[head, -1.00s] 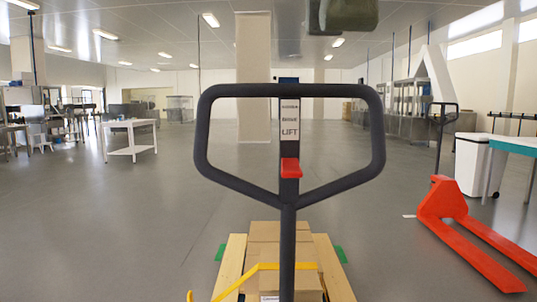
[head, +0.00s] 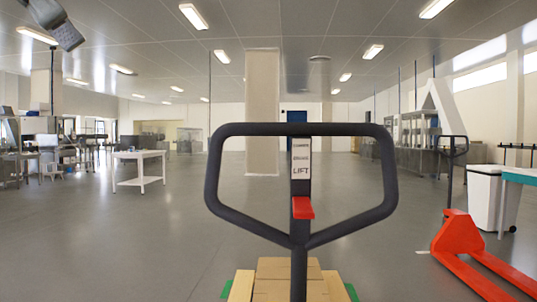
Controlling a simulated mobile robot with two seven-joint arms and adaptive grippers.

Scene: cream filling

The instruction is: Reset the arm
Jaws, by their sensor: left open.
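My left gripper (head: 66,35) shows in the top left corner of the head view, raised high near the ceiling lights. It is open, with nothing seen in it, and only part of it is in the picture. My right gripper is not in view. The dark handle loop (head: 301,129) of a pallet jack stands upright in front of me, with a red lever (head: 302,208) and a "LIFT" label. My left gripper is well apart from it.
Cardboard boxes (head: 275,268) on a wooden pallet lie low beyond the handle. An orange pallet jack (head: 460,245) and a white bin (head: 483,200) stand at the right. A white table (head: 139,155) stands at the left. A square column (head: 262,110) rises behind. The grey floor between is open.

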